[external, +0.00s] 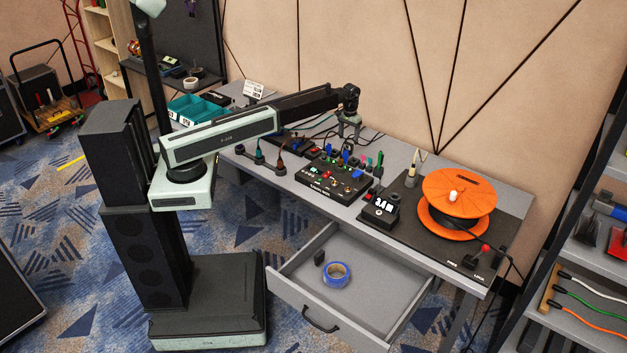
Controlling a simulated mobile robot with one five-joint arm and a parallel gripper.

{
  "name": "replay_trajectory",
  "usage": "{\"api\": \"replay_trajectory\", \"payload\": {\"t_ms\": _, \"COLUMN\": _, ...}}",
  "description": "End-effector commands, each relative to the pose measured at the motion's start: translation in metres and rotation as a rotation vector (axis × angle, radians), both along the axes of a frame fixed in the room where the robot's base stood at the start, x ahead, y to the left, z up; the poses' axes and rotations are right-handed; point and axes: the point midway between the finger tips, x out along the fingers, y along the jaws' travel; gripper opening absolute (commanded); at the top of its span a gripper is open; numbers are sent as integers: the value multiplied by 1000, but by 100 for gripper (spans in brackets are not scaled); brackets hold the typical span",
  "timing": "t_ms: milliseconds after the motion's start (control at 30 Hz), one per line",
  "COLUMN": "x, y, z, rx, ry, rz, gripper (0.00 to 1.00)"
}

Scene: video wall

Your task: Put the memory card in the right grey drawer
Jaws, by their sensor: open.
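The right grey drawer (384,316) is pulled open below the desk. In it, near its left side, lie a blue tape roll (336,275) and a small dark block (319,257) beside it. I cannot tell whether that block is the memory card; no other memory card can be clearly made out. My gripper (348,133) points down over the back of the desk, behind a black switch box with coloured plugs (333,181). It is open with nothing visible in it, well away from the drawer.
An orange cable reel (458,200) stands on a dark mat (478,232) at the desk's right, beside a small black meter (380,208). Teal bins (196,108) stand at the left end. Cables clutter the desk's back. The drawer's right part is clear.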

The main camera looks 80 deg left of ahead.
Motion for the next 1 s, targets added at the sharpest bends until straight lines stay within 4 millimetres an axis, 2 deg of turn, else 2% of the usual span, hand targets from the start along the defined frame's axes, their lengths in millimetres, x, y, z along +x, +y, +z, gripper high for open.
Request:
{"api": "replay_trajectory", "payload": {"t_ms": 67, "x": 0, "y": 0, "z": -5, "rx": 0, "ry": 0, "rz": 0, "gripper": 69}}
{"api": "replay_trajectory", "payload": {"t_ms": 333, "x": 2, "y": -2, "z": -50, "rx": -1, "ry": -1, "rz": -1, "gripper": 69}}
{"api": "replay_trajectory", "payload": {"t_ms": 600, "x": 1, "y": -2, "z": -50, "rx": -1, "ry": -1, "rz": -1, "gripper": 69}}
{"api": "replay_trajectory", "payload": {"t_ms": 667, "x": 1, "y": -2, "z": -50, "rx": -1, "ry": -1, "rz": -1, "gripper": 55}}
{"api": "replay_trajectory", "payload": {"t_ms": 833, "x": 1, "y": -2, "z": -50, "rx": -1, "ry": -1, "rz": -1, "gripper": 8}}
{"api": "replay_trajectory", "payload": {"t_ms": 900, "x": 1, "y": -2, "z": -50, "rx": -1, "ry": -1, "rz": -1, "gripper": 0}}
{"api": "replay_trajectory", "payload": {"t_ms": 1000, "x": 1, "y": -2, "z": -50, "rx": -1, "ry": -1, "rz": -1, "gripper": 0}}
